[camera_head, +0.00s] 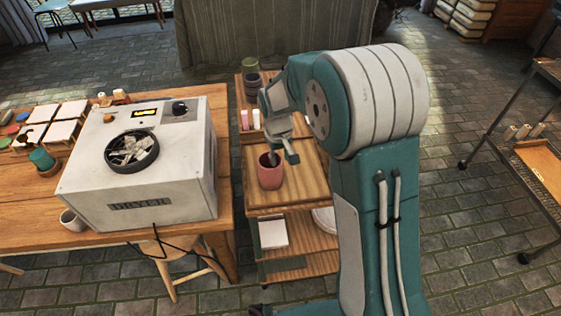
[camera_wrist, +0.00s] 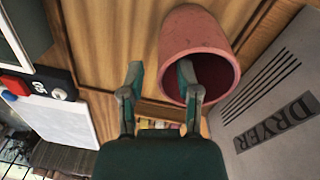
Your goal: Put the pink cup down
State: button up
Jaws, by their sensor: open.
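The pink cup (camera_head: 270,177) stands upright on the wooden top of the small cart (camera_head: 308,190), near its left side. In the wrist view the pink cup (camera_wrist: 198,32) is at upper right, with its dark opening facing the camera. My gripper (camera_head: 282,156) is just above the cup at its rim. In the wrist view my gripper (camera_wrist: 160,78) has its fingers spread. The right finger overlaps the cup's opening and the left finger is outside the cup. I cannot tell whether a finger touches the cup wall.
The white dryer box (camera_head: 140,165) stands on the wooden table (camera_head: 215,105) left of the cart. Dark cups (camera_head: 251,84) and small pink and white items (camera_head: 250,119) sit behind on the cart. The cart top right of the cup is bare.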

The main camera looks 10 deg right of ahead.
notch_tip(320, 180, up, 9)
jog(key=s+d+r+m+t, duration=0.1)
jog(key=s+d+r, duration=0.1)
jog(key=s+r, duration=0.35)
jog(key=s+d+r+m+t, duration=0.1)
jog(key=s+d+r+t, duration=0.15)
jog(key=s+r, duration=0.35)
jog(key=s+d+m+t, duration=0.1)
jog(key=s+d+t, duration=0.1)
jog(key=s, duration=1.2)
jog(key=shift+d+f+m+y, duration=0.25)
jog(key=shift+f+m+y, duration=0.05)
jog(key=shift+f, duration=0.1)
jog(key=shift+w, duration=0.1)
dwell(0.5)
